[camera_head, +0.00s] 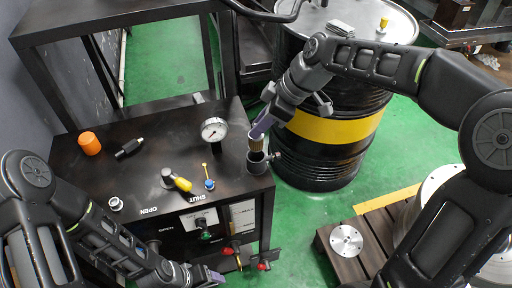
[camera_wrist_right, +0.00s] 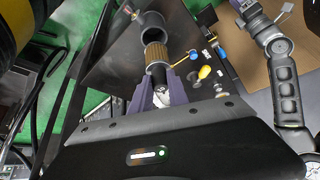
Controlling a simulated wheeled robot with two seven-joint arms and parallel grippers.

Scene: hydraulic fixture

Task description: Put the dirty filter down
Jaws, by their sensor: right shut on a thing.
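The dirty filter (camera_head: 256,144), a brownish pleated cylinder, is held by my right gripper (camera_head: 259,131). In the right wrist view the filter (camera_wrist_right: 156,55) points away from the two purple-grey fingers (camera_wrist_right: 162,92), which are shut on its dark end. Just beyond and below it is the open black round housing (camera_head: 259,164) at the bench's right edge, which also shows in the right wrist view (camera_wrist_right: 152,23). I cannot tell whether the filter's lower end is inside its mouth. My left gripper (camera_head: 212,276) is low in front of the bench; its jaw opening is unclear.
On the black bench (camera_head: 85,180) are an orange cylinder (camera_head: 89,143), a black tool (camera_head: 129,148), a pressure gauge (camera_head: 213,130), and yellow- and blue-marked valves. A black drum with a yellow band (camera_head: 335,128) stands behind. A brown pallet (camera_head: 336,264) with a metal flange (camera_head: 346,240) is right.

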